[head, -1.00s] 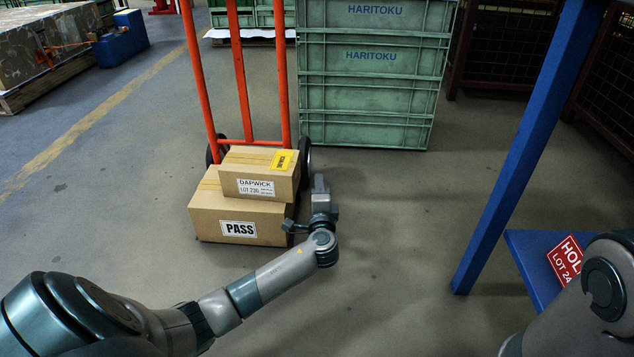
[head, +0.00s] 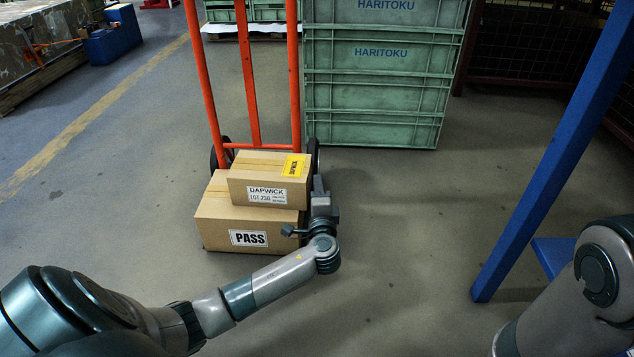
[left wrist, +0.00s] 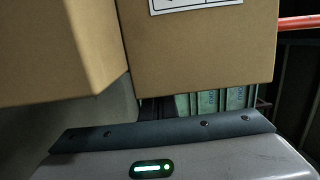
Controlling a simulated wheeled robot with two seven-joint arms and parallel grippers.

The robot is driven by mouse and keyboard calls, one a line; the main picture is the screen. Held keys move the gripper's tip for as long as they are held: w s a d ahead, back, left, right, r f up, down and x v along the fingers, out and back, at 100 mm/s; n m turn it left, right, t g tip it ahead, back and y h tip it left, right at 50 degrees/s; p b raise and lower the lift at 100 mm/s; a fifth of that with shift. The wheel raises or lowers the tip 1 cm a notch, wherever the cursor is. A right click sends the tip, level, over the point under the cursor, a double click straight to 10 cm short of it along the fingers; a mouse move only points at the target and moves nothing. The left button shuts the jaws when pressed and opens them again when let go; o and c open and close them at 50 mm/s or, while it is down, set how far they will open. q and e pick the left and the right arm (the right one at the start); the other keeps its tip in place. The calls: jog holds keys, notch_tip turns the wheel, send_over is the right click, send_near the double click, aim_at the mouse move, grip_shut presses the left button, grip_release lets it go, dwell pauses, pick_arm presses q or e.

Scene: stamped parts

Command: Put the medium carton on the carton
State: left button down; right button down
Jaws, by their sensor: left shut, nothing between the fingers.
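The medium carton (head: 265,190), with a DAPWICK label and a yellow sticker, rests flat on the larger carton (head: 215,220) marked PASS. It sits toward the right and back of the larger carton's top. My left gripper (head: 318,182) is shut and empty, close beside the cartons' right side; I cannot tell whether it touches them. The left wrist view shows two brown carton faces above my gripper body, one with part of a white label; I cannot tell which carton is which there. My right gripper is out of view.
An orange hand truck (head: 252,85) stands directly behind the cartons. Green HARITOKU crates (head: 375,105) are stacked behind to the right. A blue post (head: 540,150) and blue shelf (head: 553,255) are at right. The floor between cartons and post is clear.

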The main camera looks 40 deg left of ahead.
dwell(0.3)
pick_arm(q)
jog(key=shift+s+a+p, duration=0.3)
jog(key=shift+s+p, duration=0.2)
jog(key=shift+s+a+p, duration=0.25)
jog(key=shift+s+p, duration=0.2)
jog(key=shift+p, duration=0.05)
jog(key=shift+w, duration=0.1)
